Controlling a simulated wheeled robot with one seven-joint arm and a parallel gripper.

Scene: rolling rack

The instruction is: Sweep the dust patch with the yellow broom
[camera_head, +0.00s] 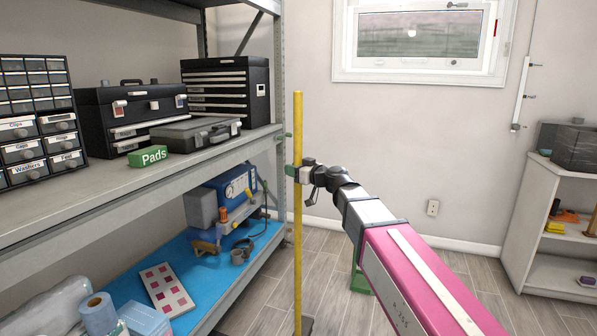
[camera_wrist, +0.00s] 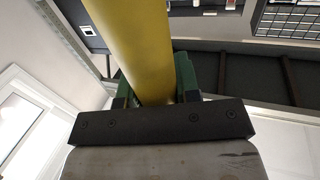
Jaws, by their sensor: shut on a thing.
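The yellow broom (camera_head: 298,220) stands upright in the head view, beside the right end of the metal shelf rack. My gripper (camera_head: 290,171) is shut on its handle about midway up, with green fingers on either side. In the wrist view the yellow handle (camera_wrist: 133,45) passes between the green fingers of my gripper (camera_wrist: 152,88). No dust patch is visible in either view.
A metal rack (camera_head: 225,157) fills the left, with toolboxes (camera_head: 228,90) above and a blue machine (camera_head: 232,190) below. A white shelf unit (camera_head: 540,215) stands at the right. Grey plank floor (camera_head: 462,270) lies open between them.

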